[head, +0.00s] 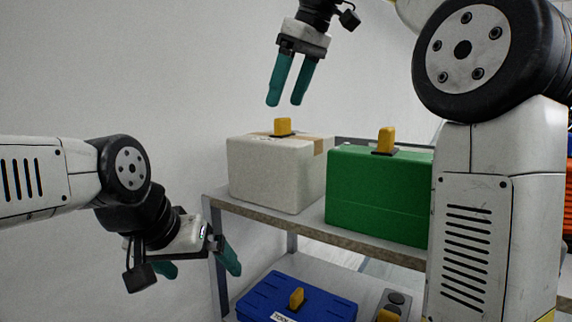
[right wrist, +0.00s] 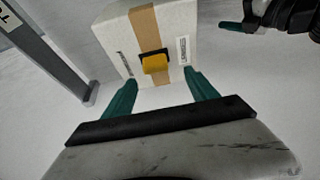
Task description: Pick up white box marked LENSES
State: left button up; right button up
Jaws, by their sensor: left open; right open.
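The white box (head: 275,170) stands on the upper shelf at its left end, with a yellow handle (head: 282,126) on its lid. The right wrist view shows the box (right wrist: 118,45) too, with a tan tape strip, the yellow handle (right wrist: 155,63) and small labels too small to read surely. My right gripper (head: 285,102) is open and empty, fingers pointing down above the handle and apart from it. In the right wrist view the handle lies ahead between its fingers. My left gripper (head: 199,268) is open and empty, beside the shelf's left end, lower than the box.
A green box (head: 378,200) with a yellow handle stands right of the white box on the shelf (head: 318,228). A blue box (head: 270,295) with a yellow handle is on the lower level. My right arm hides the shelf's right part. A wall is behind.

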aim_at(283, 118)
jog(key=shift+d+x, duration=0.2)
jog(key=shift+x, duration=1.3)
jog(key=shift+d+x, duration=0.15)
jog(key=shift+x, duration=1.3)
jog(key=shift+w, duration=0.15)
grip_shut()
